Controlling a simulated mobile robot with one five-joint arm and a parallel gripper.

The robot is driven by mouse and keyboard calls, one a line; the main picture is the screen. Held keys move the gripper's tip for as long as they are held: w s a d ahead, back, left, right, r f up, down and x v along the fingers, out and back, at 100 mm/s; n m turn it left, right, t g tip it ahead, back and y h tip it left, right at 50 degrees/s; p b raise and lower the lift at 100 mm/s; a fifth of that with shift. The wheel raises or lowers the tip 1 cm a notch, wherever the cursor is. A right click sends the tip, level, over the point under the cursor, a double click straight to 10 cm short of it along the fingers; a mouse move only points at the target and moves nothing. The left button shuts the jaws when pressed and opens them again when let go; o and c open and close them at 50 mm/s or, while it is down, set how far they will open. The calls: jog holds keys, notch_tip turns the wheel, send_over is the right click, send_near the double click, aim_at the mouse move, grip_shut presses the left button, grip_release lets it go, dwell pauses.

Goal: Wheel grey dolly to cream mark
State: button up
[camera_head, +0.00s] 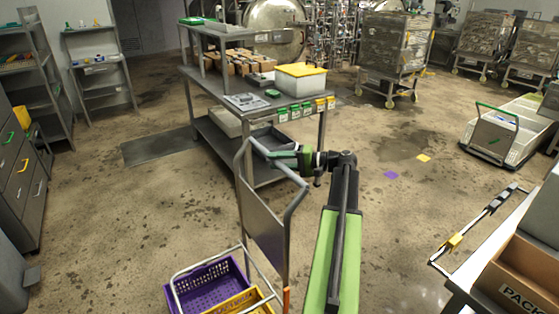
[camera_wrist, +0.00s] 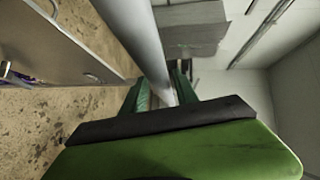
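The grey dolly (camera_head: 263,220) stands in front of me, with a flat grey panel below a tubular push handle. My gripper (camera_head: 300,158) is at the top of that handle. In the wrist view, its two green fingers (camera_wrist: 164,92) lie close on either side of the grey handle bar (camera_wrist: 148,40) and appear closed on it. A purple crate (camera_head: 205,287) and a yellow crate (camera_head: 243,303) sit low at the panel's near side. A small yellowish mark (camera_head: 424,157) lies on the floor to the right; I cannot tell whether it is the cream one.
A purple mark (camera_head: 390,174) lies near the yellowish one. A steel workbench (camera_head: 225,88) stands just behind the dolly. A green-handled cart (camera_head: 492,138) and a table with a carton (camera_head: 525,275) are at right. Floor between dolly and marks looks clear.

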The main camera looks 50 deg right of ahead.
jog(key=shift+o, duration=0.4)
jog(key=shift+w, duration=0.15)
jog(key=shift+s+d+r, duration=0.1)
jog(key=shift+s+d, duration=0.05)
jog(key=shift+s, duration=0.1)
jog(key=p+v, duration=0.2)
jog(key=v, duration=1.5)
jog(key=shift+w+p, duration=0.1)
jog(key=shift+p, duration=0.25)
